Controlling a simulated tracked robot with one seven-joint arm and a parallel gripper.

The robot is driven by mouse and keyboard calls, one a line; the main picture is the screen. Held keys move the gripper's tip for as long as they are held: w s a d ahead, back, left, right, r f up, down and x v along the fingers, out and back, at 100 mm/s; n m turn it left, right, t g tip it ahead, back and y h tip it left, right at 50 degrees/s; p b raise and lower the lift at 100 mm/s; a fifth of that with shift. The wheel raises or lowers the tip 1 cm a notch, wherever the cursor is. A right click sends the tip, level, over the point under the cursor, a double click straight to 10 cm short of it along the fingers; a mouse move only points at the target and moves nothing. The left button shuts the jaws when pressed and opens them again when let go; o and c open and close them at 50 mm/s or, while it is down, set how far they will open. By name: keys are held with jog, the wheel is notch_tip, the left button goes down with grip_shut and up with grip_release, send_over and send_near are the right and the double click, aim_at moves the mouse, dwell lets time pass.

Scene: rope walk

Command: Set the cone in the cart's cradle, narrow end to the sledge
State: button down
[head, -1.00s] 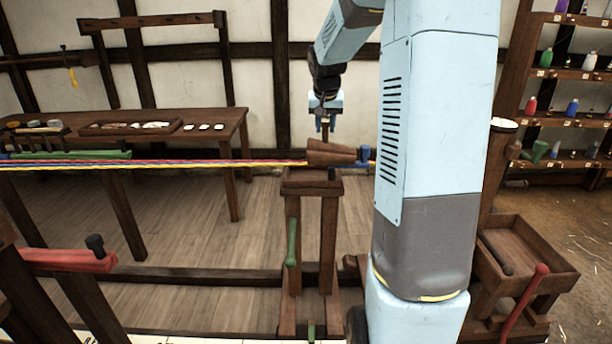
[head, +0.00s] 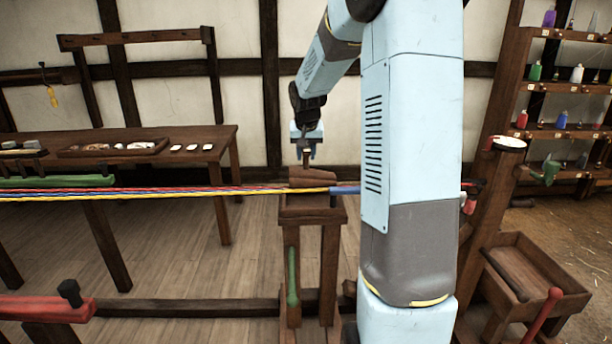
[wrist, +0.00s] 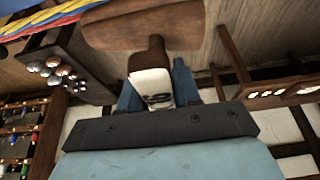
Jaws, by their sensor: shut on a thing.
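The brown wooden cone (head: 312,173) hangs level, just above the coloured strands in the head view. Its right end looks the narrower one. My gripper (head: 306,155) is shut on the stem that rises from the cone; in the wrist view the stem (wrist: 150,52) shows between the blue fingers (wrist: 155,90), with the cone's body (wrist: 145,25) beyond. The cart (head: 310,212) is a wooden stand right below the cone. The strands cross in front of its top, and I cannot make out the cradle there. I cannot clearly identify the sledge; my arm hides part of the right side.
Red, blue and yellow strands (head: 180,192) run level from the left to a blue piece (head: 345,190) beside my arm. A table with trays (head: 215,142) stands at the back left. A post (head: 490,200) and a wooden box (head: 535,275) stand at the right.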

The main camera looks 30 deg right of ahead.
aim_at(305, 168)
jog(key=shift+a+f, duration=0.15)
jog(key=shift+f, duration=2.6)
jog(key=c, duration=0.8)
grip_release()
